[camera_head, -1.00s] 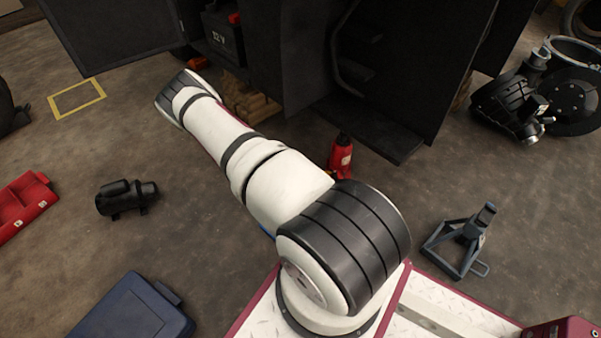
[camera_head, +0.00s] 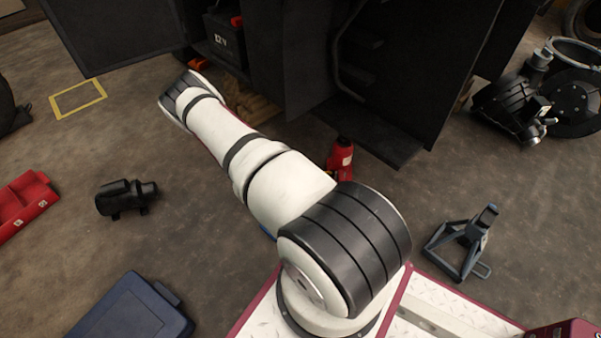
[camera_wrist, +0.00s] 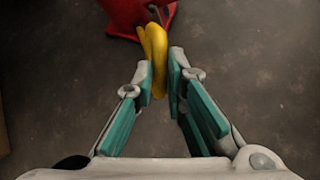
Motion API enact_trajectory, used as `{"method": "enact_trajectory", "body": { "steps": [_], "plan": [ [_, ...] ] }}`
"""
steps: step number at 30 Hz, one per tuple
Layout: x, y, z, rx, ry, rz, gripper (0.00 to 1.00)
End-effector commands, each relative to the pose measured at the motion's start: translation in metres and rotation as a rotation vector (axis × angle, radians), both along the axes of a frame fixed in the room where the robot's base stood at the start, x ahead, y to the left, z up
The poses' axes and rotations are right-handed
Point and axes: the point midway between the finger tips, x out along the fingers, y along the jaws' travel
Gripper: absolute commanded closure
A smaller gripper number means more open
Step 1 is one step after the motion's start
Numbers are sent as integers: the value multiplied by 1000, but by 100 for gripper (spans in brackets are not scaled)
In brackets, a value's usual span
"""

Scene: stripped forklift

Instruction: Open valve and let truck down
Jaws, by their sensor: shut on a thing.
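The red jack (camera_head: 341,157) stands on the floor beside the dark truck (camera_head: 385,125), close to its lower edge. In the wrist view the red jack body (camera_wrist: 124,18) shows at the top, with a yellow handle-like part (camera_wrist: 155,42) sticking out towards me; I take this part for the valve. My gripper (camera_wrist: 161,80) is shut on the yellow part, with one teal-padded finger on each side.
Wooden blocks (camera_head: 262,108) sit under the truck. A blue-grey stand (camera_head: 462,245) is on the floor to the right, a black motor (camera_head: 126,197) and a red tray (camera_head: 24,203) to the left. A blue case (camera_head: 130,312) lies in front. Floor between them is clear.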

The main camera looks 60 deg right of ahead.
Motion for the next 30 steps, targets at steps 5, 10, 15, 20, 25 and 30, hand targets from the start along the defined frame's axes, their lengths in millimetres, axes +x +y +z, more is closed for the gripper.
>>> {"method": "enact_trajectory", "body": {
  "steps": [5, 10, 15, 20, 25, 30],
  "plan": [
    [1, 0, -1, 2, -2, 1, 67],
    [0, 0, 0, 1, -2, 0, 67],
    [1, 1, 1, 1, -2, 0, 67],
    [8, 11, 12, 1, -3, 1, 67],
    [20, 32, 36, 1, -5, 2, 67],
    [31, 53, 60, 1, -5, 2, 67]
  ]
}}
